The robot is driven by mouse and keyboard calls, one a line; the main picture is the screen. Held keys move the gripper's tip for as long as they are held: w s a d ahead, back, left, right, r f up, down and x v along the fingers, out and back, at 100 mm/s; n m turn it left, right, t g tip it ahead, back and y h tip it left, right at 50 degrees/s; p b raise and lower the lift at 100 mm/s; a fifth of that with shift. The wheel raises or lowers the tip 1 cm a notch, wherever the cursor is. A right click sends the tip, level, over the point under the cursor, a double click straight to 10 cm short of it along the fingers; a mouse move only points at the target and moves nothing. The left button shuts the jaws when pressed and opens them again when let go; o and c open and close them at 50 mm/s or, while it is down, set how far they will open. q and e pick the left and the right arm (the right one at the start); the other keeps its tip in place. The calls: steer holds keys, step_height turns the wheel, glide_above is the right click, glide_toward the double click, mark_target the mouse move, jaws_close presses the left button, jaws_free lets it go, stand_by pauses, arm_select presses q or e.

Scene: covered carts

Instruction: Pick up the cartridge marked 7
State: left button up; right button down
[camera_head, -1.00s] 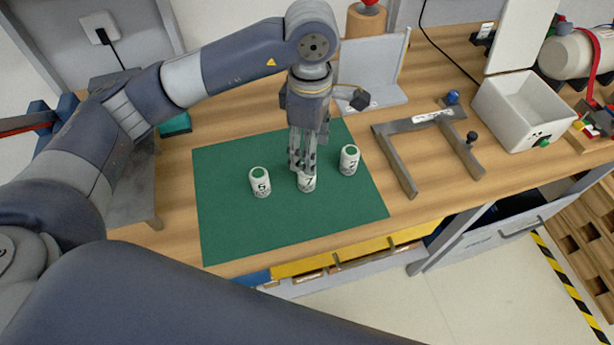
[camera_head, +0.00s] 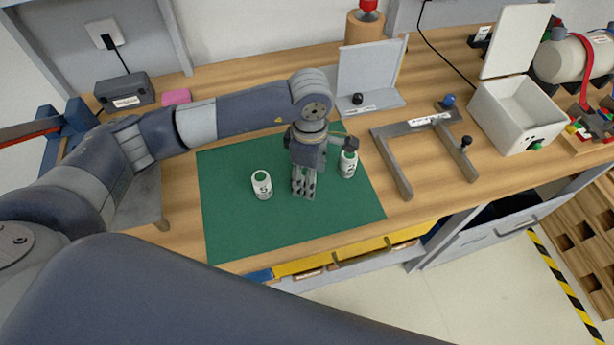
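My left gripper (camera_head: 304,184) points straight down at the middle of the green mat (camera_head: 240,225). Its fingers are low, near the mat surface. No cartridge shows at the fingers; one between or behind them would be hidden, and I cannot tell whether they are open or shut. My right gripper is not in view.
A grey open frame with knobs (camera_head: 405,180) lies right of the mat. An upright grey plate (camera_head: 368,70) stands behind. A white open box (camera_head: 515,110) is at the right. A dark box (camera_head: 125,92) and pink block (camera_head: 176,97) are at the back left.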

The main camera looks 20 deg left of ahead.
arm_select(q)
steer(key=c, duration=1.1)
steer(key=shift+r, duration=0.1)
